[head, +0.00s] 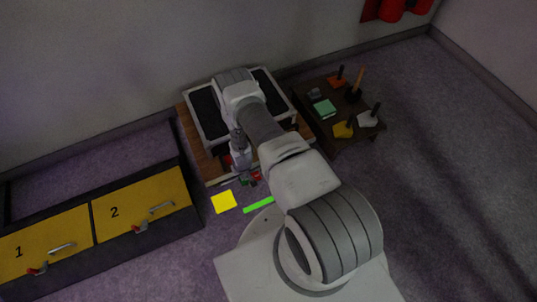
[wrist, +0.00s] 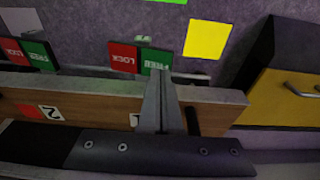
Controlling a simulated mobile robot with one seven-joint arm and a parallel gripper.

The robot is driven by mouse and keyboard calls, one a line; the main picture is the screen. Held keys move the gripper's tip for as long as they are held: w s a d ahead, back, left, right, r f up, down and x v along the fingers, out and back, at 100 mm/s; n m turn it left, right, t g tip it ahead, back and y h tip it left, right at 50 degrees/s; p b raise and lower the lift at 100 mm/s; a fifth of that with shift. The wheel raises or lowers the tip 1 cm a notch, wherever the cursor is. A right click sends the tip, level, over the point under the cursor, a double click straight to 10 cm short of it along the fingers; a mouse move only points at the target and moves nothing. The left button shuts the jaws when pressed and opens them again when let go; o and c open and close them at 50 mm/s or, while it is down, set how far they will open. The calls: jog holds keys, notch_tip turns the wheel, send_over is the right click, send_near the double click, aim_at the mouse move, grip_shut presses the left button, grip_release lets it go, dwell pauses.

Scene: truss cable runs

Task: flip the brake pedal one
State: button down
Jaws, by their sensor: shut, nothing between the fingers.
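My gripper (wrist: 160,82) is shut and empty in the wrist view, its narrow grey fingers reaching over the wooden board edge (wrist: 95,88) at the FREE half of a red and green LOCK/FREE sign (wrist: 126,58). A label 1 (wrist: 134,120) is partly hidden beside the fingers. A short black stub (wrist: 192,122) stands just right of them; I cannot tell whether it is brake pedal one. Label 2 (wrist: 49,112) sits to the left, below another LOCK/FREE sign (wrist: 30,54). In the head view, my gripper (head: 242,174) is at the board's front edge, and the pedals are too small to make out.
A yellow square (head: 223,201) and a green strip (head: 258,204) lie on the floor in front. Yellow drawers 1 (head: 40,240) and 2 (head: 130,205) are at left. A low dark table (head: 325,130) with several tools stands at right. Floor farther right is clear.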

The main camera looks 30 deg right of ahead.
jog(key=shift+f+b, duration=0.75)
jog(key=shift+f, duration=0.35)
dwell(0.3)
jog(key=shift+r+p, duration=2.45)
jog(key=shift+r, duration=1.15)
